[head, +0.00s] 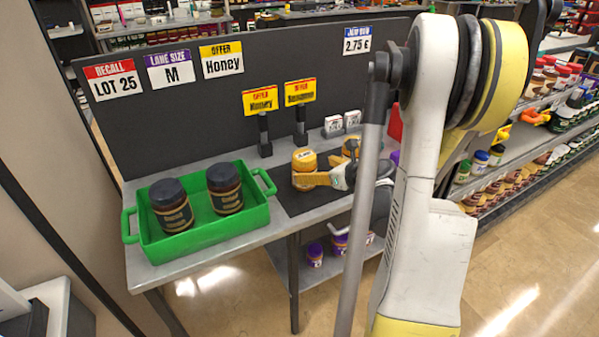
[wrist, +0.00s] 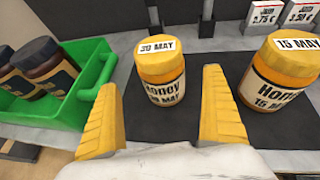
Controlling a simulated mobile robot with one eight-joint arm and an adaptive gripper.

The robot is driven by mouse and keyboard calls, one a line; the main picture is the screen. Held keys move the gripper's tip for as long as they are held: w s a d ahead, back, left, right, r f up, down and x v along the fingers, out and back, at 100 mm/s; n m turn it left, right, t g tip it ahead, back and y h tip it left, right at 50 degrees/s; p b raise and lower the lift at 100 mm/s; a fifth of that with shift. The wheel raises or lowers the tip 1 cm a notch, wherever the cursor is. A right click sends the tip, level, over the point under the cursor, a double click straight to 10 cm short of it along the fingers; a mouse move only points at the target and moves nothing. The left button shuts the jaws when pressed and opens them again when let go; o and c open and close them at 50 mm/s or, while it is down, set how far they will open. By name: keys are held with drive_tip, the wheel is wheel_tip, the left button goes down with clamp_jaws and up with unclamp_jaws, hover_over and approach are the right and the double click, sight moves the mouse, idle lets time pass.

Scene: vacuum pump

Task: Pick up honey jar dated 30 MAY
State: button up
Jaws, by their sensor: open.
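The honey jar dated 30 MAY (wrist: 162,75) stands upright on the dark mat, with a yellow lid and a white date label on top. In the head view this jar (head: 304,161) shows just behind my gripper. My gripper (wrist: 162,112) is open, with its two yellow fingers apart and the jar ahead of the gap between them. In the head view my gripper (head: 318,180) is partly hidden by its own wrist. A second honey jar dated 15 MAY (wrist: 284,75) stands to the right, outside the right finger; it is partly hidden in the head view (head: 350,149).
A green tray (head: 262,216) with two dark jars stands left of the mat. Sign posts with yellow Offer cards (head: 260,101) stand behind. White price blocks (wrist: 263,18) sit at the back right. A dark back panel (head: 160,130) closes off the rear. Purple-lidded jars (head: 315,251) are on the shelf below.

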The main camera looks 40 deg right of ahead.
drive_tip(key=b+x, duration=0.1)
drive_tip(key=x, duration=0.2)
drive_tip(key=b+x, duration=0.1)
drive_tip(key=x, duration=0.2)
drive_tip(key=shift+w+d+f+b, duration=0.2)
drive_tip(key=shift+w+f+b, duration=0.05)
drive_tip(key=shift+b, duration=0.05)
drive_tip(key=shift+r, duration=0.1)
drive_tip(key=c, duration=1.5)
